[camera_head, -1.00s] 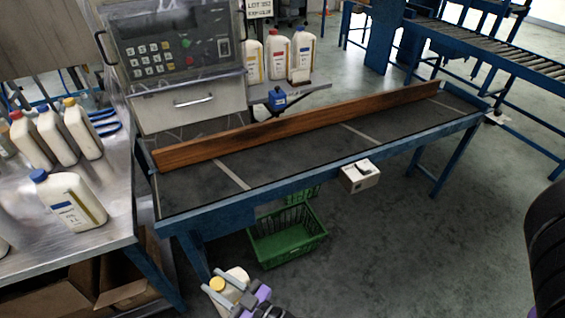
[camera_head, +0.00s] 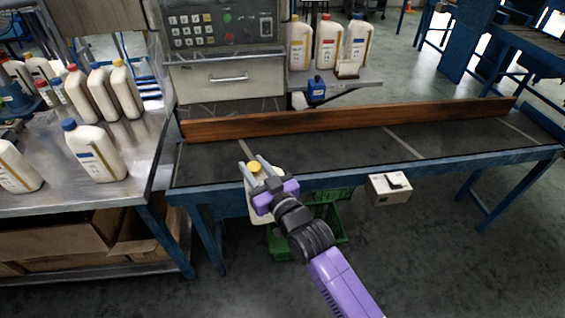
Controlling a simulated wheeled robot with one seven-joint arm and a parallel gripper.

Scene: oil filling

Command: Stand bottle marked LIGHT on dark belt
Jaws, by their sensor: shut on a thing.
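My gripper (camera_head: 257,170) is shut on a cream bottle with a yellow cap (camera_head: 253,204). The bottle is roughly upright, in front of the near edge of the dark belt (camera_head: 330,157), and its cap overlaps the belt in the picture. My gripper and arm hide part of the bottle, and no marking on it can be read. The belt's surface is empty, with pale cross lines, and a brown wooden rail (camera_head: 340,121) runs along its far side.
A metal table (camera_head: 120,190) at left holds several cream bottles, including a blue-capped one (camera_head: 95,152). Three bottles stand on a shelf (camera_head: 345,78) behind the rail. A grey box (camera_head: 389,189) hangs on the belt's front, and a green crate (camera_head: 333,222) sits below.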

